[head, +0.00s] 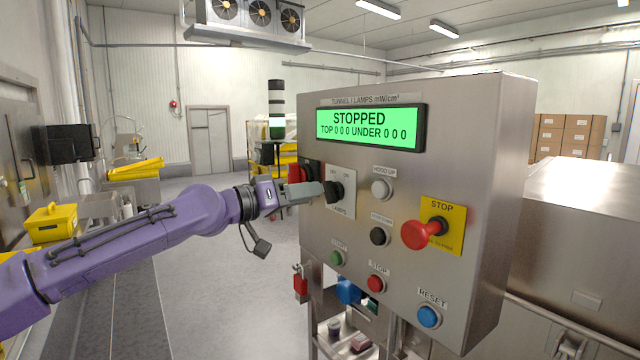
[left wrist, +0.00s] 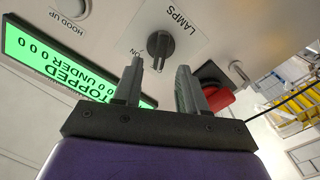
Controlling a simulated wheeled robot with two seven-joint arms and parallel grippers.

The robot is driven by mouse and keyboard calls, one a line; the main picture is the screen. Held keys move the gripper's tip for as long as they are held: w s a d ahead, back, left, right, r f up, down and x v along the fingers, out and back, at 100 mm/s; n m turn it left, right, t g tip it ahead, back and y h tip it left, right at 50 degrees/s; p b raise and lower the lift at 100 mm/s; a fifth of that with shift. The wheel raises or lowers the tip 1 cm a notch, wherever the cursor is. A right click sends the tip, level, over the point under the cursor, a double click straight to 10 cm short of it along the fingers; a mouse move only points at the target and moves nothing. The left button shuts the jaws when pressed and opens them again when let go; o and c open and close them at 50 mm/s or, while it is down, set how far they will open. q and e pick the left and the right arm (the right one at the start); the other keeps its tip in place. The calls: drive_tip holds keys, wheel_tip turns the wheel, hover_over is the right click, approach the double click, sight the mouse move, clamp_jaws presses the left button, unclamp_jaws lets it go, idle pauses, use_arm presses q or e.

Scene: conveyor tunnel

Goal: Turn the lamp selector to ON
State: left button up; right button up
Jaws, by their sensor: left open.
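The lamp selector is a black knob (head: 335,191) on a pale plate marked LAMPS (head: 341,209), at the left side of the steel control panel. In the left wrist view the knob (left wrist: 160,46) appears upside down, with the ON mark (left wrist: 137,52) to its lower left. Its grip bar runs roughly up and down in that picture; which mark it points to I cannot tell. My left gripper (head: 326,190) is open in front of the knob; in the left wrist view its fingers (left wrist: 160,70) are spread either side of the knob's line, apparently short of it. The OFF mark is hidden there.
The display (head: 370,128) reads STOPPED, with zeros for TOP and UNDER. A red mushroom STOP button (head: 422,234) sticks out at the right. A dark and red switch (head: 302,176) lies just left of the selector, close to my gripper. Green START (head: 337,257) and red STOP (head: 375,283) buttons sit below.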

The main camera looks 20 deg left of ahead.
sight(324, 189)
use_arm(q)
drive_tip(key=p+x, duration=0.1)
drive_tip(key=x, duration=0.2)
drive_tip(key=shift+r, duration=0.1)
drive_tip(key=shift+w+d, duration=0.35)
drive_tip(key=shift+w, duration=0.1)
clamp_jaws()
use_arm(e)
drive_tip(key=shift+r, duration=0.9)
